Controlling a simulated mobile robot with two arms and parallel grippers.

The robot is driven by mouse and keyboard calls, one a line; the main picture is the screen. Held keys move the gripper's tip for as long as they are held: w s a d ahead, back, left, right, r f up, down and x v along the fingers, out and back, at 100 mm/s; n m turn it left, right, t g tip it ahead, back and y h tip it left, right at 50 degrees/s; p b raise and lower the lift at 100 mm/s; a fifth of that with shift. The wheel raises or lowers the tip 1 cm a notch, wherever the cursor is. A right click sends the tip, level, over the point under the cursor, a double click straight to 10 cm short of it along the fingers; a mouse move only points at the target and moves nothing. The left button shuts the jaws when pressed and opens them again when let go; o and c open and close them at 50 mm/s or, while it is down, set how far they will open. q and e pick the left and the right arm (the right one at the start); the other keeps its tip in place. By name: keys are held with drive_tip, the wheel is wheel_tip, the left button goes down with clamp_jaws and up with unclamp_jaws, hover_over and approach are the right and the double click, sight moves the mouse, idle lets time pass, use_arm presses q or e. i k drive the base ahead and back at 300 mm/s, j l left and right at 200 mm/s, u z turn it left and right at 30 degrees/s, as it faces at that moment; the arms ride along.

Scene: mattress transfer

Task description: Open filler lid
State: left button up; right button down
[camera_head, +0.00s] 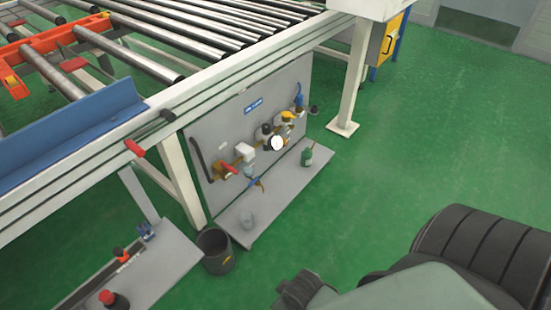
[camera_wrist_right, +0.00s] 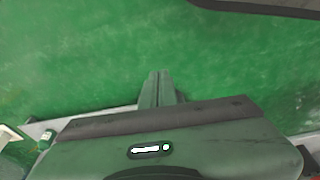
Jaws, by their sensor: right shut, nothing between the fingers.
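A grey panel (camera_head: 215,140) under the roller conveyor carries a row of air fittings in the head view. They include a red handle (camera_head: 229,168), a round white gauge (camera_head: 277,143), brass parts and a blue fitting (camera_head: 299,97). I cannot make out which part is the filler lid. A green bottle (camera_head: 306,155) and a small clear cup (camera_head: 247,219) stand on the grey shelf (camera_head: 275,203) below. My right gripper (camera_wrist_right: 160,76) is shut and empty in the right wrist view, over green floor. My left gripper is not in view.
A black bucket (camera_head: 215,252) stands on the floor left of the shelf. A low grey bench (camera_head: 165,268) with red-topped items is at lower left. A white conveyor leg (camera_head: 352,85) stands right of the panel. The green floor (camera_head: 420,140) to the right is clear.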

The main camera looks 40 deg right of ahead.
sight(285, 114)
drive_tip(key=z, duration=1.3)
drive_tip(key=i+l+u, duration=0.65)
drive_tip(key=l, duration=0.2)
